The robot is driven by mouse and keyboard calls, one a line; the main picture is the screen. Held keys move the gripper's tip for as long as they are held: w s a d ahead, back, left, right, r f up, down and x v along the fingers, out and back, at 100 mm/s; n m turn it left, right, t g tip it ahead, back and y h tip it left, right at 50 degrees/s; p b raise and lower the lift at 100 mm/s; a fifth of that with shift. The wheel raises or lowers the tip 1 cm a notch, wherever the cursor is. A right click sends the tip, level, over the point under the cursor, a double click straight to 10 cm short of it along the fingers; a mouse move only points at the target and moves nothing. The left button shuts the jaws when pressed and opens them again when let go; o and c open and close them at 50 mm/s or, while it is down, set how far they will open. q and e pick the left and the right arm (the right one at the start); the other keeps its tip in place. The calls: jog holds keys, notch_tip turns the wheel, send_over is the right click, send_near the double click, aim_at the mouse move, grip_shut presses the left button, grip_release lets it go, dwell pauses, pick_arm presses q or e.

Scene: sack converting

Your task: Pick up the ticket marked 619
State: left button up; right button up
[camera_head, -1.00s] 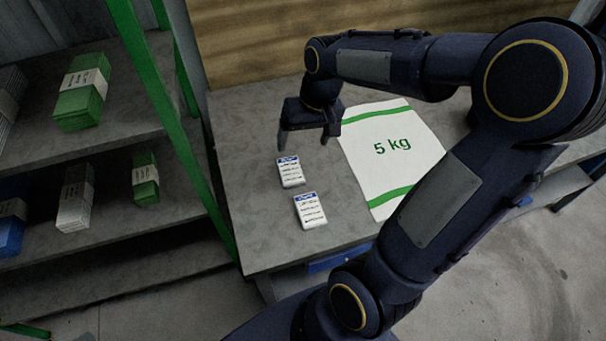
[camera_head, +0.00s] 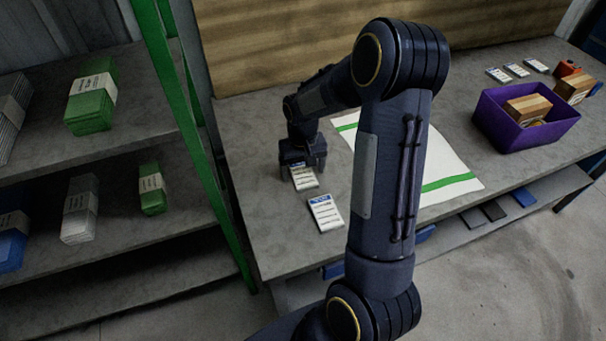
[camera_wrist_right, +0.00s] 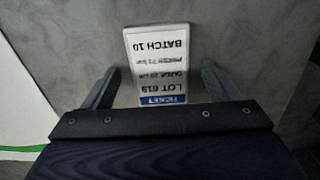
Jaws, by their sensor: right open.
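The ticket marked LOT 619 (camera_wrist_right: 158,62) lies flat on the table, upside down in the right wrist view, with a blue TICKET band and BATCH 10. In the head view it is the farther ticket (camera_head: 304,179). My right gripper (camera_wrist_right: 158,82) is open, with one finger on each side of the ticket's blue-banded end; I cannot tell if they touch it. In the head view the right gripper (camera_head: 300,174) is over that ticket and hides its far end. A second ticket (camera_head: 325,213) lies nearer the front edge; its number is too small to read.
A white sack (camera_head: 449,166) with green bands lies right of the tickets, partly behind my arm. A purple bin (camera_head: 527,120) with wooden blocks stands farther right, near several more tickets (camera_head: 517,70). A green-posted shelf (camera_head: 180,110) holding bundles stands at left.

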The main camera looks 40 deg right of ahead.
jog(key=shift+f, duration=0.1)
jog(key=c, duration=1.1)
